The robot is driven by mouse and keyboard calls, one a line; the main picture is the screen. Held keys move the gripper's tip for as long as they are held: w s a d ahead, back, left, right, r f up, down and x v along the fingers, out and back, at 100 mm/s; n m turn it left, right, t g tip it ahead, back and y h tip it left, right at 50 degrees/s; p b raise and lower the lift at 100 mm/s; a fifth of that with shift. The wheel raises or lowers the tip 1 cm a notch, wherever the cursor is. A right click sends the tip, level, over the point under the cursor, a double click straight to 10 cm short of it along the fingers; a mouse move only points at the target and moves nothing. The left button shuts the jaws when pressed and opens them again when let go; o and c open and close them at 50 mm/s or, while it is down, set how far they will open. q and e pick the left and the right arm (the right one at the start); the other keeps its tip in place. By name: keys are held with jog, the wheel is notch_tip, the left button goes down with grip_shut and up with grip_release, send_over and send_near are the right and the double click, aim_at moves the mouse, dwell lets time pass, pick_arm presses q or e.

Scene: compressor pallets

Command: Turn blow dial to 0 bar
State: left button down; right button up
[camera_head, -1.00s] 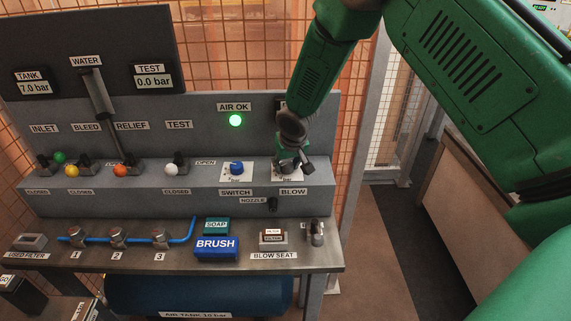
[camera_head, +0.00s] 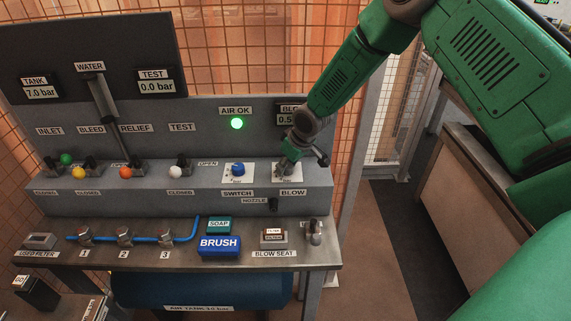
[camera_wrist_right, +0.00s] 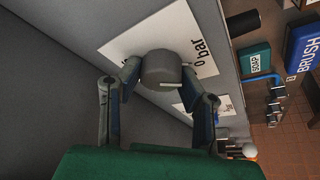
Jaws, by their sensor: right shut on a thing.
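The grey round blow dial (camera_wrist_right: 160,68) sits on a white plate (camera_wrist_right: 120,45) marked "0 bar" in the wrist view. A pale mark shows on the dial's lower edge. My right gripper (camera_wrist_right: 163,84) has its fingers on both sides of the dial, shut on it. In the head view my right gripper (camera_head: 287,163) reaches down onto the white plate above the BLOW label (camera_head: 291,193) and hides most of the dial. The blow display (camera_head: 285,119) is partly covered by my arm; "0.5" shows on it. My left gripper is not in view.
Beside the dial is the blue switch knob (camera_head: 238,169). Several valves with coloured knobs stand to the left. The nozzle (camera_head: 273,203) hangs below the dial. The brush (camera_head: 219,245), soap (camera_head: 218,225) and blow seat (camera_head: 273,237) are on the bench in front.

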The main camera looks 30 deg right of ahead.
jog(key=shift+d+r, duration=0.1)
jog(key=shift+d, duration=0.05)
jog(key=o, duration=1.1)
jog(key=shift+o, duration=0.2)
jog(key=shift+s, duration=0.15)
jog(key=shift+d+r, duration=0.1)
jog(key=v, duration=1.1)
jog(key=shift+s+d+r, duration=0.2)
jog(key=shift+s+r, duration=0.05)
jog(key=shift+r, duration=0.05)
jog(key=shift+a, duration=0.1)
